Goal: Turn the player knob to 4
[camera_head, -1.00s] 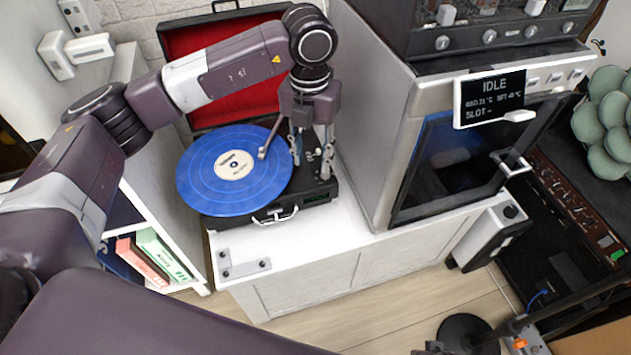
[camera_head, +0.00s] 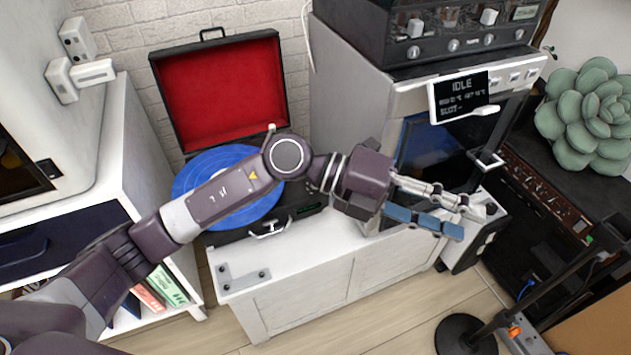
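The record player (camera_head: 229,237) stands on the white cabinet, its red-lined lid (camera_head: 220,95) open. A blue record (camera_head: 195,185) lies on it, partly covered by my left arm. The right part of the player's top is hidden behind the arm, and I cannot make out the player knob or its setting. My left gripper (camera_head: 466,220) is past the player's right side, in front of the oven-like machine. Its fingers point right and are apart, with nothing seen between them. My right gripper is not in view.
The machine with an IDLE display (camera_head: 461,97) and a handled door stands right of the player. Below right is an amplifier (camera_head: 540,187) with small knobs. A metal bracket (camera_head: 243,277) lies on the cabinet's front left corner. A green succulent (camera_head: 590,115) is at far right.

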